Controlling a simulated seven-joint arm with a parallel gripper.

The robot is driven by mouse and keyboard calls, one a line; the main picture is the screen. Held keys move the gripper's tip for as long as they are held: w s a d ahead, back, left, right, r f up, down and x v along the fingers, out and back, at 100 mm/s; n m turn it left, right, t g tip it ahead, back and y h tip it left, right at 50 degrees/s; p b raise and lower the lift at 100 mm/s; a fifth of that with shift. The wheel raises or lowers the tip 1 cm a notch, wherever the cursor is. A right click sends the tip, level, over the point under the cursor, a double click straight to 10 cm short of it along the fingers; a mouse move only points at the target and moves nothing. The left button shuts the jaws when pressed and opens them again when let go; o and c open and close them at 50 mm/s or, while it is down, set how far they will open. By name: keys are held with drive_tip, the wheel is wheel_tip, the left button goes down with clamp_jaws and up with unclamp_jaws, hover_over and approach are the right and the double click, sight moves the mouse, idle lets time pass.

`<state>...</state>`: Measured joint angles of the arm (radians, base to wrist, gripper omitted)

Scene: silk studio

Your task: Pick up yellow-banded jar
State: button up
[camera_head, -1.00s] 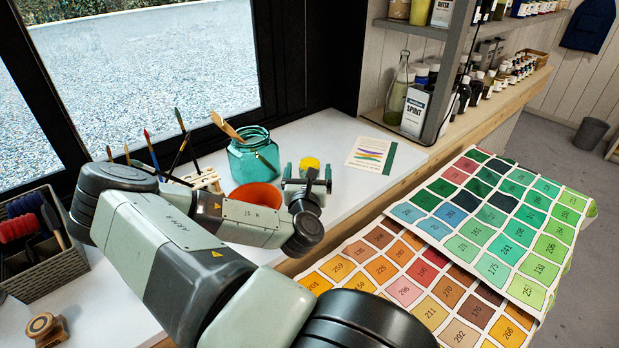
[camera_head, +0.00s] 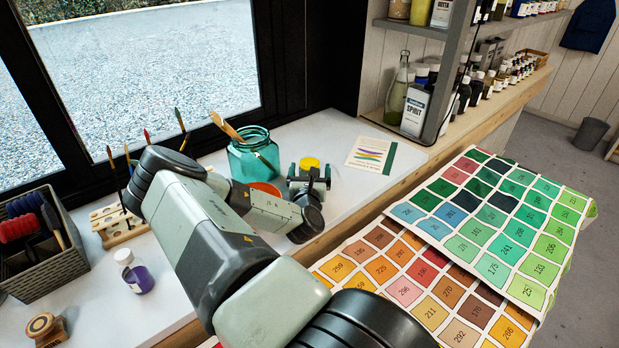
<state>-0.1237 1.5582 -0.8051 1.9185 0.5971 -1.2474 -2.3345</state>
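A round yellow-topped item (camera_head: 309,163), perhaps the yellow-banded jar, stands on the white worktop beyond my gripper (camera_head: 309,172). Only its yellow upper part shows; my gripper hides the lower part, so I cannot see a band. My gripper is low over the worktop with its two fingers apart, one to each side of the yellow part in the picture. I see no contact, and the depth between them is unclear.
A teal glass jar (camera_head: 254,158) with brushes and an orange pot (camera_head: 263,189), partly hidden by my arm, stand close left. A purple jar (camera_head: 136,273), brush rack (camera_head: 112,222) and basket (camera_head: 40,262) are further left. A colour card (camera_head: 371,155) lies right.

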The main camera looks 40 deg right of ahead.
drive_tip(key=c, duration=1.2)
drive_tip(key=shift+c, duration=0.2)
drive_tip(key=shift+r, duration=0.2)
